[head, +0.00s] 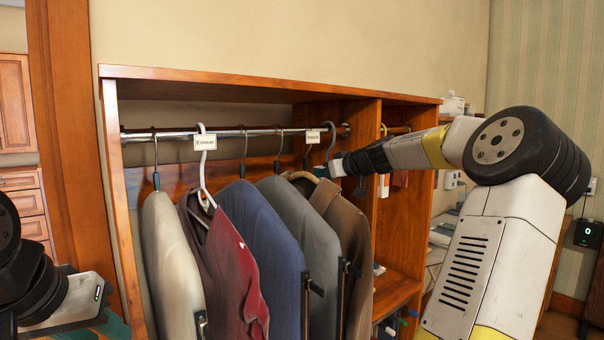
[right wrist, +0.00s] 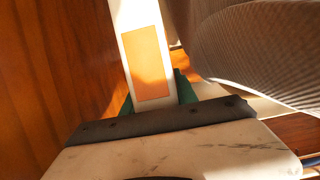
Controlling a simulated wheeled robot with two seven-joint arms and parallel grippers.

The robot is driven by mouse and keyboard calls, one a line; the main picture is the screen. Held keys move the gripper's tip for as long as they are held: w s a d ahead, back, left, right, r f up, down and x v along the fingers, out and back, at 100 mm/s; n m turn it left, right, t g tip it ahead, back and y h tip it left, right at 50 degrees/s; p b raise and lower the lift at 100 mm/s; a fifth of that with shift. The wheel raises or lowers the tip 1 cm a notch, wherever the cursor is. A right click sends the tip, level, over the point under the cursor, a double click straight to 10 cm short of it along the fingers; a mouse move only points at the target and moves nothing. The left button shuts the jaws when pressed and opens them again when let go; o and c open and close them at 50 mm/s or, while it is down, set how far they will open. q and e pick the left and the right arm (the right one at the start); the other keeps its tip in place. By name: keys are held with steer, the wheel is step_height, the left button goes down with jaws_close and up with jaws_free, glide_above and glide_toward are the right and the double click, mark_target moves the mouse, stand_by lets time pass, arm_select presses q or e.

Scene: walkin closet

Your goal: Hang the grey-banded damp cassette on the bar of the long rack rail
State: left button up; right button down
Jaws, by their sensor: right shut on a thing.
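My right gripper (head: 326,170) reaches in from the right to the right end of the long rack rail (head: 230,134). It is shut on a white piece with an orange panel (right wrist: 148,62), seen between green fingertips in the right wrist view. This appears to be the cassette; no grey band is clear. A dark grey hook (head: 331,137) rises just above the gripper to the rail's height. I cannot tell whether it bears on the bar. My left gripper (head: 105,318) is at the lower left, partly cut off; its jaws are unclear.
Several garments hang on the rail, including a brown jacket (head: 345,225) close beside my right gripper. White tags (head: 205,142) mark the rail. A wooden divider (head: 366,140) stands right of the rail. A shorter rail (head: 398,129) is in the right bay.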

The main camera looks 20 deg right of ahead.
steer(key=c, duration=0.9)
jaws_free()
steer(key=v, duration=0.7)
steer(key=shift+s+d+r, duration=0.1)
steer(key=shift+s+r, duration=0.05)
steer(key=shift+s, duration=0.25)
